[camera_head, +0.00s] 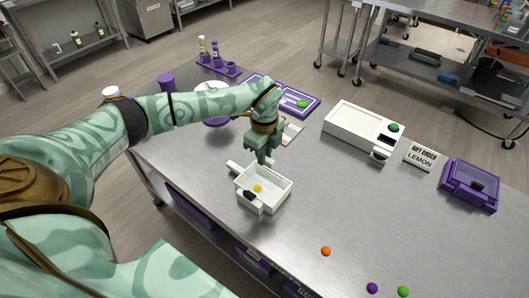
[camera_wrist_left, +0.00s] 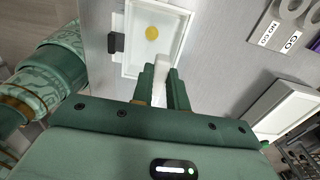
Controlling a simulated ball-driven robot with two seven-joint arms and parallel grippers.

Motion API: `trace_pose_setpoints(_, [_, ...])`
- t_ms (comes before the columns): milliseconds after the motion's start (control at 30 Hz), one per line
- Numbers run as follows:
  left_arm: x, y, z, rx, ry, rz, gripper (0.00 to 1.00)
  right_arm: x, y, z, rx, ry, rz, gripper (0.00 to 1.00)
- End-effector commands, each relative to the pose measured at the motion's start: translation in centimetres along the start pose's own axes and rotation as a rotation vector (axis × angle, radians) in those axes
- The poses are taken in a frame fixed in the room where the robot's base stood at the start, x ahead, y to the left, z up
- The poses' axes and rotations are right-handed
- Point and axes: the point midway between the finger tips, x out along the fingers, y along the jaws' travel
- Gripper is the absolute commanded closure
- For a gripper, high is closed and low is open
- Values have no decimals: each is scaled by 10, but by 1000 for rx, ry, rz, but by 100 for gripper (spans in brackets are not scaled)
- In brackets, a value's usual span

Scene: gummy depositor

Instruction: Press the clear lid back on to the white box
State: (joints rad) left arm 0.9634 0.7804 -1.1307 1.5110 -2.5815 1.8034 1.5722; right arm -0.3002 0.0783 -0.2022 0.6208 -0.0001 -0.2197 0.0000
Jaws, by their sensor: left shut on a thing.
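The open-topped white box (camera_head: 279,199) stands on the steel table with a yellow gummy (camera_head: 258,188) inside and a black piece (camera_head: 250,196) at its near left wall. My left gripper (camera_head: 263,160) points down at the box's far edge. In the left wrist view the fingers (camera_wrist_left: 164,80) are shut on a small white piece (camera_wrist_left: 162,63) by the wall of the box (camera_wrist_left: 184,28). I cannot tell whether this piece belongs to the clear lid or to the box. The clear lid cannot be made out for sure. My right gripper is not in view.
A purple mat (camera_head: 313,108) lies behind. Orange (camera_head: 326,251), purple (camera_head: 372,288) and green (camera_head: 403,291) balls lie in front. The table between is clear.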

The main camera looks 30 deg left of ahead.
Motion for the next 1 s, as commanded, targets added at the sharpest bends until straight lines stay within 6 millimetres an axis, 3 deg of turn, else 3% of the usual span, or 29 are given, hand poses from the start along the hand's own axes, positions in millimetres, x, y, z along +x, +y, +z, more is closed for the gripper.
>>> trace_pose_setpoints(500, [56,0,0,0,0,0,100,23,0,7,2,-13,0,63])
trace_pose_setpoints(1000, [61,0,0,0,0,-1,100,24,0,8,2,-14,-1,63])
